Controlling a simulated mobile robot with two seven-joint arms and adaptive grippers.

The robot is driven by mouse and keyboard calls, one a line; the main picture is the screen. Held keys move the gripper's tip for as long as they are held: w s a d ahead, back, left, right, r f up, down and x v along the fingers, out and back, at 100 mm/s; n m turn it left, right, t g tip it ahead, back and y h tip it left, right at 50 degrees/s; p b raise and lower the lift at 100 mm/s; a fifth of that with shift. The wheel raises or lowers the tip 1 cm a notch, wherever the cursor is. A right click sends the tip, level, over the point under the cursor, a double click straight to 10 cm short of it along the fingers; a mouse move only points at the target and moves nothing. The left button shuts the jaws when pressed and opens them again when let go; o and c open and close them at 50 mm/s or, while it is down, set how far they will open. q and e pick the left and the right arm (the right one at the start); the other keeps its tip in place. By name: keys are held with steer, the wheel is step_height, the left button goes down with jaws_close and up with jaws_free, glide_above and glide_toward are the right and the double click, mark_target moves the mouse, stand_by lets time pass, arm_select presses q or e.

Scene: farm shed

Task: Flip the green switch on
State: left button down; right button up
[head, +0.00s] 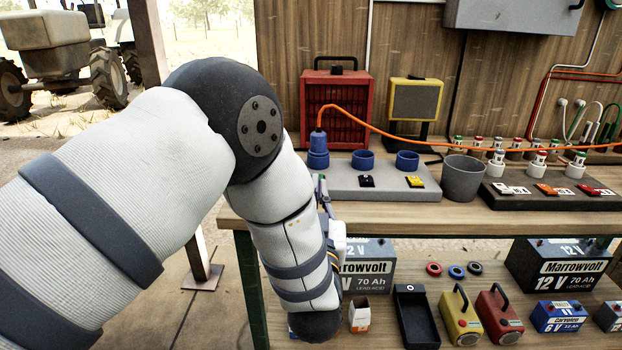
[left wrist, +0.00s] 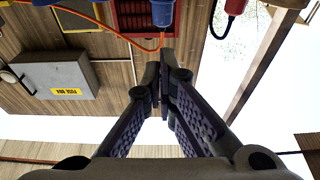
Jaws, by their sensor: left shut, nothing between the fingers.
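My left gripper (head: 323,188) is at the bench's front edge, at the left end of this panel, mostly hidden behind my forearm. In the left wrist view the left gripper (left wrist: 163,82) has its fingers together with nothing between them. A blue plug (left wrist: 163,12) shows beyond its tips. My right gripper is not in view.
A dark panel (head: 545,203) with white, orange and red switches lies at the right. A grey cup (head: 462,178) stands between the panels. An orange cable (head: 400,137) runs from the blue plug. A red heater (head: 335,108) stands behind.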

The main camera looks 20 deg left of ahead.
arm_select(q)
steer(key=shift+w+d, duration=0.1)
steer(key=b+x, duration=0.1)
steer(key=x, duration=0.9)
steer(key=shift+f, duration=0.1)
step_height(320, 180, down, 3)
steer(key=shift+r, duration=0.1)
steer(key=shift+s+f, duration=0.25)
steer(key=shift+f, duration=0.2)
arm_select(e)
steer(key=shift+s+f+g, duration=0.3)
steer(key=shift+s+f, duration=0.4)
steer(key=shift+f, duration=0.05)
